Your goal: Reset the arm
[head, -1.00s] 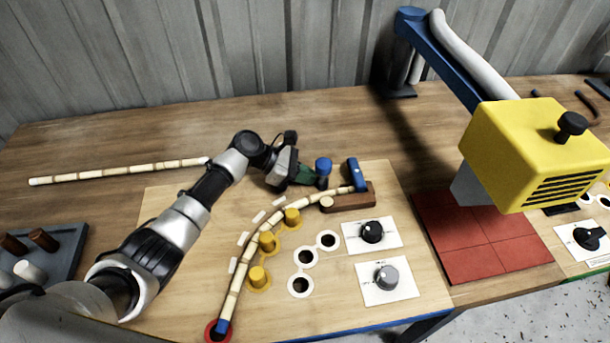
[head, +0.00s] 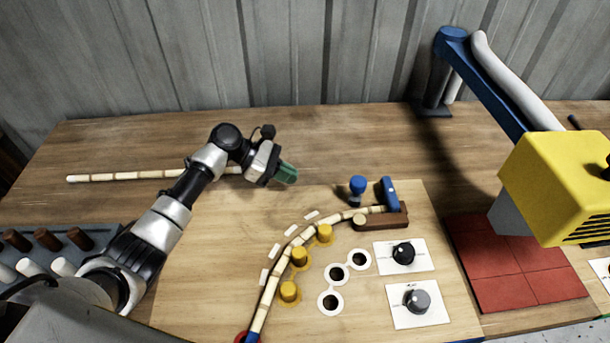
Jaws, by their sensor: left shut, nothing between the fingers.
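My left arm comes in from the left in the head view. Its gripper (head: 287,174) is shut and empty, with green fingertips, above the back left part of the bending board (head: 210,270). A bent rattan pole (head: 275,275) curves on the board around several yellow pegs (head: 299,258). Its far end reaches the brown block (head: 385,218) with the blue lever (head: 390,195). A blue knob (head: 357,187) stands just behind that block, apart from my gripper. My right gripper is not in view.
A straight rattan pole (head: 120,177) lies on the table behind my left arm. A grey peg tray (head: 100,238) is at the left. The yellow machine head (head: 560,180) hangs over red tiles (head: 515,262) at the right. Two dials (head: 417,299) sit on the board.

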